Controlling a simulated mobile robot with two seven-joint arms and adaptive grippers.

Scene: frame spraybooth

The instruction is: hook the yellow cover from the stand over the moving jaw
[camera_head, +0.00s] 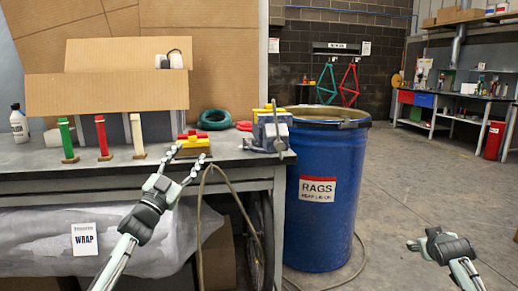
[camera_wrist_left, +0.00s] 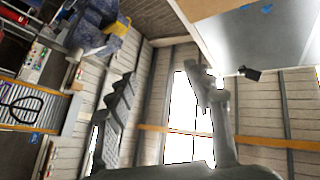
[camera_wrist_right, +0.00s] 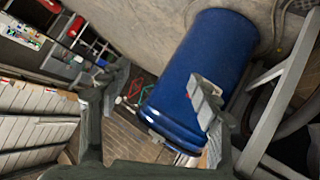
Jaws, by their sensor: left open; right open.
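A yellow piece with a red top (camera_head: 192,142) sits on the bench, just beyond my left gripper; I take it for the cover on its stand. My left gripper (camera_head: 190,156) is open, its two fingers pointing at this piece with nothing between them; whether they touch it is unclear. The grey-blue vise (camera_head: 270,132) stands right of it near the bench corner, with yellow on top. In the left wrist view the vise (camera_wrist_left: 92,22) shows at the top with a yellow part (camera_wrist_left: 118,27). My right gripper (camera_wrist_right: 155,95) is open and empty, away from the bench.
Green (camera_head: 66,140), red (camera_head: 102,137) and cream (camera_head: 137,135) posts stand left on the bench (camera_head: 40,160). A teal coil (camera_head: 214,120) lies behind the yellow piece. A blue rags drum (camera_head: 325,225) stands right of the bench. The floor further right is open.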

